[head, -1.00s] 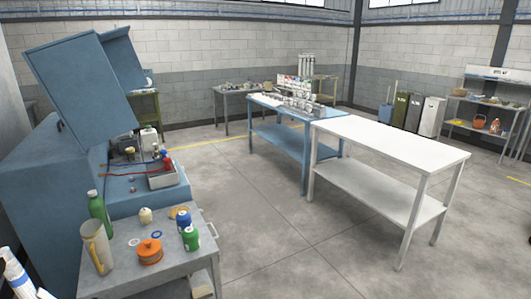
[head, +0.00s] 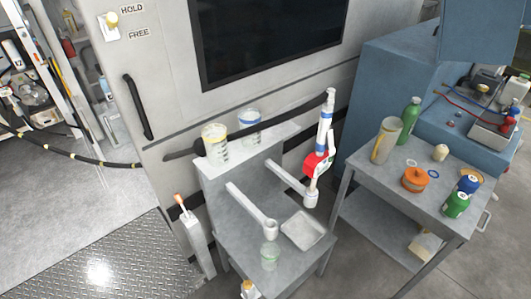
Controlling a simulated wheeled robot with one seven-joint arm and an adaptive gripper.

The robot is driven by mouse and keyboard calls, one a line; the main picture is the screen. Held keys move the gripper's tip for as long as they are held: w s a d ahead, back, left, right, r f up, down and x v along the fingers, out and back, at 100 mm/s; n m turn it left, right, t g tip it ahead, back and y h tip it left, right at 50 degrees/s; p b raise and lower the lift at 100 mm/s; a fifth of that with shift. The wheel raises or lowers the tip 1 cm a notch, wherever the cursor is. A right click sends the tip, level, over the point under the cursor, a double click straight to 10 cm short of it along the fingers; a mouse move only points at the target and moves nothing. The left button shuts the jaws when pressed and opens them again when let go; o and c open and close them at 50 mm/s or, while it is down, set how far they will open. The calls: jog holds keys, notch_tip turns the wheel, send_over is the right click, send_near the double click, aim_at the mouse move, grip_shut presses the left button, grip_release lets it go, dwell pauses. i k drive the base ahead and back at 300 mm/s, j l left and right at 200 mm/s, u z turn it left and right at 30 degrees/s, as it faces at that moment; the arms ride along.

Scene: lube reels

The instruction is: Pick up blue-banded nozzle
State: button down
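The blue-banded nozzle (head: 319,163) stands near the middle of the head view. It has a red part at its body, and above it a white upright section with blue bands. A dark hose (head: 278,122) runs from its top to the left. The nozzle's lower end is at the tip of a pale holder arm (head: 287,182) above the grey stand (head: 230,238); I cannot tell exactly how it rests there. A second pale holder arm (head: 250,208) to its left carries nothing. My gripper is not in view.
A yellow-marked tub (head: 215,143) and a blue-marked tub (head: 249,121) stand on the stand's upper ledge. A cluttered grey cart (head: 398,207) stands right. A yellow-banded hose (head: 72,154) hangs left. Floor is open at lower left.

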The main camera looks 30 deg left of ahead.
aim_at(321, 155)
jog(key=i+l+u, duration=0.2)
jog(key=u, duration=0.2)
jog(key=i+l+u, duration=0.15)
jog(key=l+u, duration=0.25)
jog(key=i+l+u, duration=0.15)
jog(key=u, duration=0.25)
jog(key=l+u, duration=0.45)
jog(key=i+l+u, duration=0.1)
jog(key=l+u, duration=0.3)
